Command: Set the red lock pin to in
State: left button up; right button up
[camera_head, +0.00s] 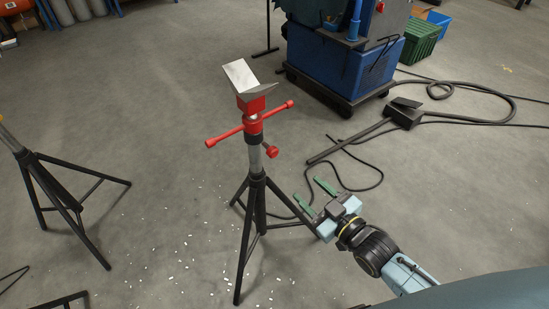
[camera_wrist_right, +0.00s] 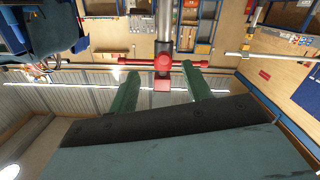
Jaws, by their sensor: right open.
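The red lock pin (camera_head: 271,152) is a round red knob on the side of the grey stand post, below the red crossbar (camera_head: 225,137). It sticks out to the lower right. My right gripper (camera_head: 306,188) is open, with its green fingers pointing up-left toward the stand, below and to the right of the pin and apart from it. In the right wrist view, which looks upside down, the gripper (camera_wrist_right: 160,70) is empty. A round red knob (camera_wrist_right: 162,62), apparently the pin, shows beyond and between the fingertips. My left gripper is not in view.
The stand's black tripod legs (camera_head: 246,240) spread near my right gripper. Another black tripod (camera_head: 62,190) stands at the left. A blue machine (camera_head: 340,55) is at the back, with a black cable (camera_head: 480,86) and a black floor tool (camera_head: 403,112) to the right. White bits litter the floor.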

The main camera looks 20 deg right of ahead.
aim_at(275, 154)
jog(key=shift+t+y, duration=0.3)
jog(key=shift+t, duration=0.1)
jog(key=b+x, duration=0.1)
jog(key=x, duration=0.3)
jog(key=r+b+x, duration=0.1)
jog(key=x, duration=0.3)
jog(key=r+b+x, duration=0.1)
jog(key=x, duration=0.3)
jog(key=shift+w+a+r, duration=0.1)
jog(key=shift+w+a, duration=0.1)
jog(key=shift+a, duration=0.25)
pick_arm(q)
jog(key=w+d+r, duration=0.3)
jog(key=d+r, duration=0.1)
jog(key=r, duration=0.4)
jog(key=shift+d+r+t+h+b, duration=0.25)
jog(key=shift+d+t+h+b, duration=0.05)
pick_arm(e)
jog(key=shift+w+a, duration=0.15)
jog(key=shift+w, duration=0.35)
grip_shut()
